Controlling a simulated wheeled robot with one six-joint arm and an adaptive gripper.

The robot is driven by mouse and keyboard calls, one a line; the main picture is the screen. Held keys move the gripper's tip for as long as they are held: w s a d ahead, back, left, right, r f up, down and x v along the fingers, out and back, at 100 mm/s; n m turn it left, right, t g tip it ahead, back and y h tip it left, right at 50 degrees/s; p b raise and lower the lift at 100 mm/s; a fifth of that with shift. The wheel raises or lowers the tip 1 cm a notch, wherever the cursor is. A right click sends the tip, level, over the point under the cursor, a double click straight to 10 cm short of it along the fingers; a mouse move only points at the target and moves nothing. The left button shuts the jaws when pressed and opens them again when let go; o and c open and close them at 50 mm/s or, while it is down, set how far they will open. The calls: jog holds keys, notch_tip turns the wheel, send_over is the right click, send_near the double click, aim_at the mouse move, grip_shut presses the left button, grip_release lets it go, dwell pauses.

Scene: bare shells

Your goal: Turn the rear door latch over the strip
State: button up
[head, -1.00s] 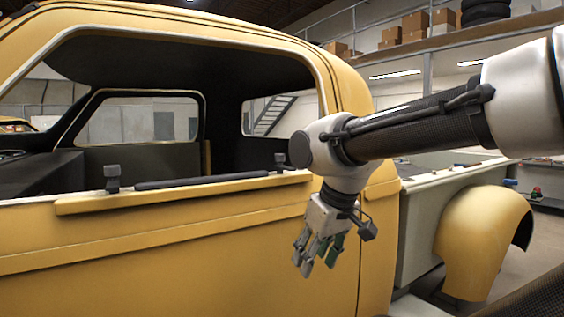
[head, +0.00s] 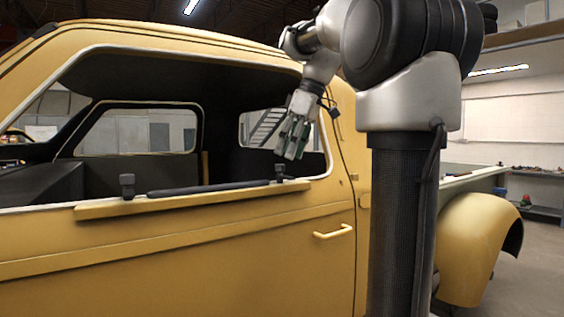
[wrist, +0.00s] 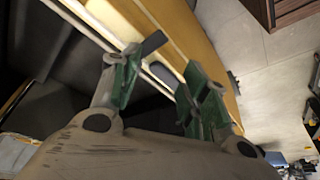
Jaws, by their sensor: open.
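The rear door latch (head: 279,172) is a small dark knob on the yellow sill of the door, near the rear corner of the window. The strip (head: 208,187) is a long black bar lying along that sill, its rear end close to the latch. My gripper (head: 290,152) hangs just above the rear latch, fingers pointing down, open and empty.
A matching front latch (head: 127,186) stands at the strip's other end. The yellow door (head: 200,265) has a handle (head: 333,231) below the sill. The window frame's rear post (head: 340,130) is close to the right of my gripper. The window opening is clear.

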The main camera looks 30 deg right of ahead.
jog(key=w+d+r+n, duration=0.2)
jog(key=w+d+r, duration=0.1)
jog(key=shift+y, duration=0.3)
jog(key=x, duration=0.7)
jog(key=shift+w+a+f, duration=0.2)
jog(key=shift+w+a, duration=0.05)
jog(key=shift+a, duration=0.05)
grip_shut()
